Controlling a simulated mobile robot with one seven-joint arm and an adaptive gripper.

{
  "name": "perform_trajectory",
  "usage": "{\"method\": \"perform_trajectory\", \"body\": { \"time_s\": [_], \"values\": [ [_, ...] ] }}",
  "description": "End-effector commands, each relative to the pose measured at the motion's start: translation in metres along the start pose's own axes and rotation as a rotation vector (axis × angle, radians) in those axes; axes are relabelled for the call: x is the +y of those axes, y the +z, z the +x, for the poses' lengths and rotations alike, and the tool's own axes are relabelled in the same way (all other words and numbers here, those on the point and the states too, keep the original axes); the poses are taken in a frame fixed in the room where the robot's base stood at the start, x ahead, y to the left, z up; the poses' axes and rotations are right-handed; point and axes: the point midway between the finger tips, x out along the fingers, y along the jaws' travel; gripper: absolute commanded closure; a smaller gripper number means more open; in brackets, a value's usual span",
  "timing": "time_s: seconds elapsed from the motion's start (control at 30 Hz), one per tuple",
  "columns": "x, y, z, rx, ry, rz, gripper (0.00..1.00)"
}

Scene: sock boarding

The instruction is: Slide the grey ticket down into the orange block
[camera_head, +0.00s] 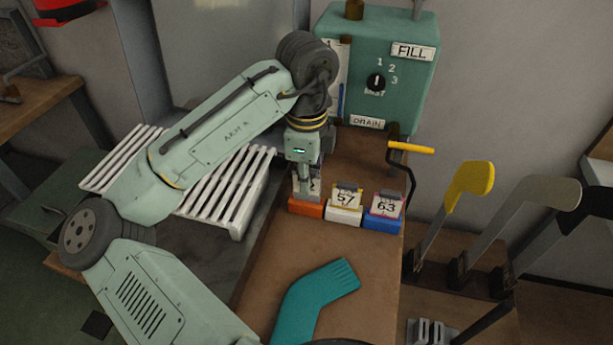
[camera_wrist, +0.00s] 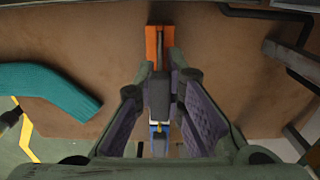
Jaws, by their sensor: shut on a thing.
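The orange block (camera_head: 305,210) is at the left end of a row of three blocks on the brown bench. My gripper (camera_head: 304,181) points down above it, shut on the grey ticket (camera_head: 309,190), which is mostly hidden by the fingers. The ticket stands roughly upright, over the orange block. In the wrist view the ticket (camera_wrist: 158,96) shows dark between the purple finger pads, and the orange block (camera_wrist: 152,38) lies beyond the fingertips. I cannot tell whether the ticket's lower edge is inside the slot or just above it.
A white block (camera_head: 343,216) with ticket 57 and a blue block (camera_head: 382,224) with ticket 63 stand close on the right. A teal sock (camera_head: 312,296) lies in front. A green machine (camera_head: 385,65) and its yellow-handled crank (camera_head: 411,148) stand behind.

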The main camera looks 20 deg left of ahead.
Motion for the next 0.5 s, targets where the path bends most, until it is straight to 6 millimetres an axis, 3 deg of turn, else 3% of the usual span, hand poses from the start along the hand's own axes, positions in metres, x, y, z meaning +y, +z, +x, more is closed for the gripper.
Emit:
{"method": "perform_trajectory", "body": {
  "time_s": [0.5],
  "values": [
    [0.000,0.000,0.014,0.001,0.001,0.000,1.00]
  ]
}}
